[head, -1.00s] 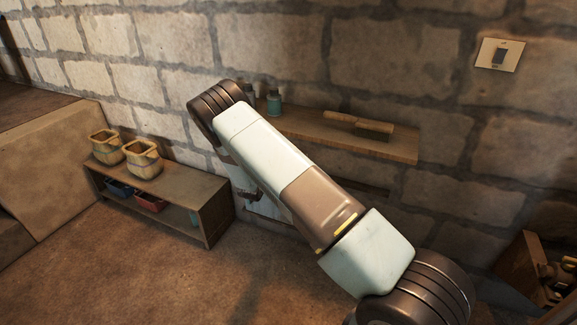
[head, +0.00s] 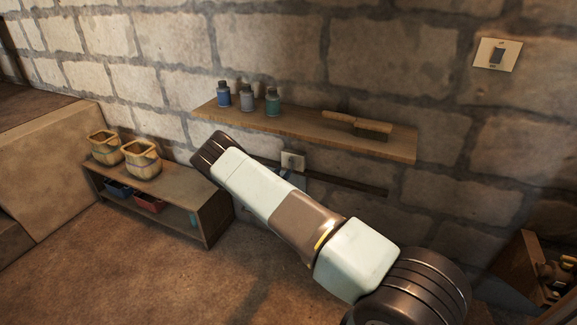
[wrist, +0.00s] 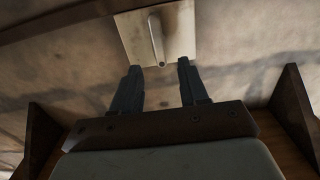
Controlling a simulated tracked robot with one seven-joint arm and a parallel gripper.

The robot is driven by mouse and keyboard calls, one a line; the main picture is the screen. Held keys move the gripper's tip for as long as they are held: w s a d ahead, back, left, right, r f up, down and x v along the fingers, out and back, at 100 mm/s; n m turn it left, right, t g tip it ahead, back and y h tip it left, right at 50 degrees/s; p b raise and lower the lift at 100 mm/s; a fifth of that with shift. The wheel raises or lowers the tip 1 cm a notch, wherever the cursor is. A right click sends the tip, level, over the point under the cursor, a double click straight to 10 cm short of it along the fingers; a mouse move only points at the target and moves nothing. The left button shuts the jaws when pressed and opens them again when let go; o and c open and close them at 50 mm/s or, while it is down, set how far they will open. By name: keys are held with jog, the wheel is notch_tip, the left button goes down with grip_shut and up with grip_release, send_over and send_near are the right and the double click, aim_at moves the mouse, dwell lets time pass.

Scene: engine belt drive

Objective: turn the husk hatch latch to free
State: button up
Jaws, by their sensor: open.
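In the wrist view, a pale metal plate with a slim latch lever (wrist: 157,40) stands at the top centre. The lever hangs nearly upright, its lower end a little right of its top. My gripper (wrist: 160,66) is open below it, one dark finger to each side of the lever's lower end. Nothing shows between the fingers except possibly the lever's tip; I cannot tell whether it reaches between them in depth. No label for the latch's positions is readable.
In the head view a wooden wall shelf (head: 300,128) holds several bottles and a brush (head: 358,124). A small pale wall plate (head: 292,161) shows below it, above my arm. A low bench (head: 205,190) with two pots stands left.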

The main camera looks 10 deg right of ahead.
aim_at(291, 164)
jog(key=x, duration=0.7)
jog(key=shift+w, duration=0.15)
jog(key=shift+d, duration=0.15)
jog(key=shift+c, duration=0.2)
grip_shut()
